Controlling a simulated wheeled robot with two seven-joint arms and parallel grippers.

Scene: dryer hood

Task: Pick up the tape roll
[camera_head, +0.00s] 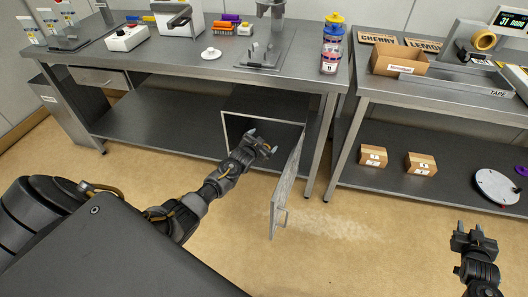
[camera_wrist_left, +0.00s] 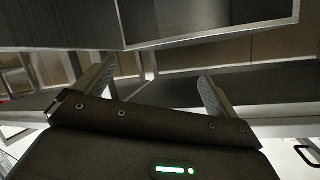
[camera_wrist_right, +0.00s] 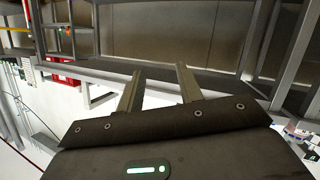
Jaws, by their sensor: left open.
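My left gripper (camera_head: 264,146) is open and empty, in front of the open cabinet under the left table, far to the left of the roll. Its spread fingers show in the left wrist view (camera_wrist_left: 154,88). My right gripper (camera_head: 474,234) is below and in front of the right table, well below the roll. Its fingers are apart with nothing between them in the right wrist view (camera_wrist_right: 160,90). Neither wrist view shows the roll.
The cabinet door (camera_head: 287,183) stands open beside my left gripper. A cardboard box (camera_head: 401,62) sits left of the dispenser. Small cartons (camera_head: 372,158) and a white disc (camera_head: 497,187) lie on the right table's lower shelf.

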